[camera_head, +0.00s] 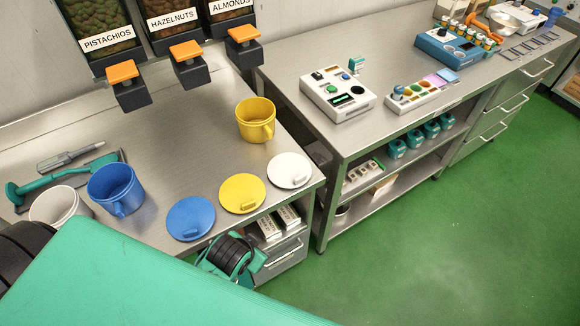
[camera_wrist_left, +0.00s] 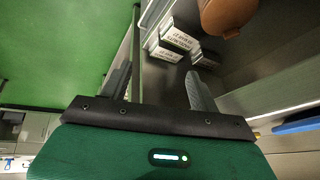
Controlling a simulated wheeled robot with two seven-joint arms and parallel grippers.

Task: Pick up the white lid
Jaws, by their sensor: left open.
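The white lid (camera_head: 289,170) lies flat near the front right corner of the left steel table in the head view, its small handle facing the front. The yellow lid (camera_head: 242,193) and blue lid (camera_head: 191,219) lie in a row to its left. The white lid is not identifiable in that view.
A yellow mug (camera_head: 256,119), blue mug (camera_head: 116,188) and white mug (camera_head: 58,206) stand on the table. Nut dispensers (camera_head: 188,58) hang behind. White boxes (camera_head: 288,217) sit under the tabletop; boxes also show in the left wrist view (camera_wrist_left: 178,38). The table's middle is clear.

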